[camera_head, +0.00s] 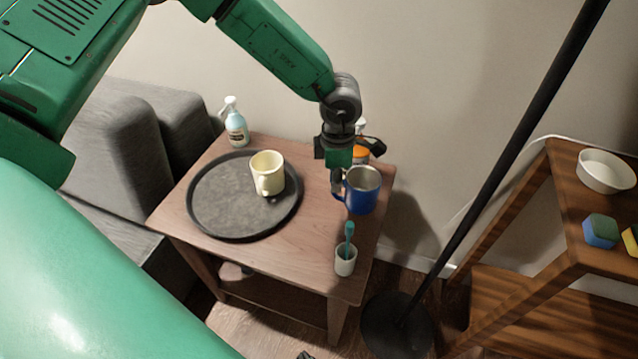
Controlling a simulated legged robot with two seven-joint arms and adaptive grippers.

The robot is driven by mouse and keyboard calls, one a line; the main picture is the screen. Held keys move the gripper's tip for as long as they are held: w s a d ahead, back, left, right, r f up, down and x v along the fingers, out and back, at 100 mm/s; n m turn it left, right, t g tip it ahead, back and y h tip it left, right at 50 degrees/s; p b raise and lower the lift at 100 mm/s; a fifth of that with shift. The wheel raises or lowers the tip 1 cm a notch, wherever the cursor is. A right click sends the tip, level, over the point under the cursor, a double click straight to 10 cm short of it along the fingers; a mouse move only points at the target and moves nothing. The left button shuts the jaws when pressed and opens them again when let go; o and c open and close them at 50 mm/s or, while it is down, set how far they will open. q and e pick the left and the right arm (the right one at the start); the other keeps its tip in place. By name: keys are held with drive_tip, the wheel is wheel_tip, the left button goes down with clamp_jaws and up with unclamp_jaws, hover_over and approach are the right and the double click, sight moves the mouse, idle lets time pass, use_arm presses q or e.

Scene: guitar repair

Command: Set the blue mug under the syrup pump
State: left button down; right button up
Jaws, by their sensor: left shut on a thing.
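The blue mug (362,190), with a metallic inside, is upright at the right side of the small wooden table. My left gripper (337,182) comes down from above and is shut on the mug's handle, at the mug's left side. I cannot tell whether the mug's base touches the table. Behind the gripper is a bottle with an orange label (361,153), mostly hidden by my wrist; it may be the syrup pump. The mug is in front of it, not clearly under any spout. My right gripper is not in view.
A round dark tray (215,205) holds a cream mug (267,172). A white cup (345,260) with a teal utensil stands in front of the blue mug. A black pole (500,160) rises right of the table.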

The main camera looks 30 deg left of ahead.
use_arm(q)
drive_tip(key=shift+a+f+b, duration=0.4)
drive_tip(key=shift+a+f, duration=0.5)
drive_tip(key=shift+a, duration=0.25)
drive_tip(key=shift+a+f+b, duration=0.4)
drive_tip(key=shift+a+f, duration=0.45)
drive_tip(key=shift+a, duration=0.3)
drive_tip(key=shift+r, duration=0.1)
drive_tip(key=c, duration=1.5)
unclamp_jaws()
drive_tip(key=shift+c, duration=0.2)
